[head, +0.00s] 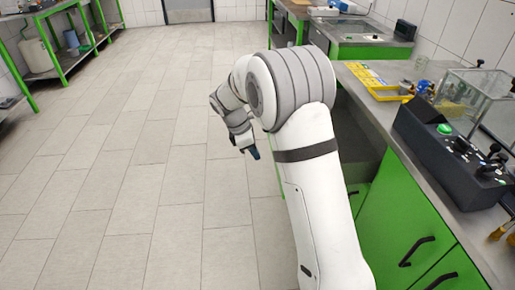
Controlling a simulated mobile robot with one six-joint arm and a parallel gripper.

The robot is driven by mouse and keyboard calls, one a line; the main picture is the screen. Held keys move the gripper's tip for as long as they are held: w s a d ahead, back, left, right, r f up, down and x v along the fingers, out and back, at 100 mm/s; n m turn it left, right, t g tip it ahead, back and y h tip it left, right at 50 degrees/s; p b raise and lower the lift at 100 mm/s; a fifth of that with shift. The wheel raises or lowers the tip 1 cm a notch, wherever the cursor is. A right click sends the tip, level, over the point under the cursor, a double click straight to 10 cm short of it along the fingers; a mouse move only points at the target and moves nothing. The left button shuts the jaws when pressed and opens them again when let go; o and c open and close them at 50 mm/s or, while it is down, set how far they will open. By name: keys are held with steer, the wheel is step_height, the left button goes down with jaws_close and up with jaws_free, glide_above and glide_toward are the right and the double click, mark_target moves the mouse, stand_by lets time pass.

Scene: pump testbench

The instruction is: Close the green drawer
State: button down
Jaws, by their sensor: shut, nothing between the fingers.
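Green fronts with black handles line the bench on the right in the head view. One large green front (398,232) and a lower green front (455,275) show at the bottom right. A smaller green front (360,196) is partly hidden by my arm, beneath a dark grey recess. I cannot tell which front is the task's drawer or how far it stands out. My gripper (253,153) is shut and empty, pointing down over the floor to the left of the bench, apart from the fronts.
The bench top (375,112) carries a black control box (450,150) with a green button, a yellow tray (375,82) and a clear case (470,95). Another green bench (365,50) stands behind. The tiled floor (130,170) on the left is clear up to green shelving (65,50).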

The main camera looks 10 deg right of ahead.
steer(key=d+f, duration=0.4)
steer(key=d, duration=0.2)
steer(key=shift+f+b, duration=0.25)
steer(key=shift+b, duration=0.1)
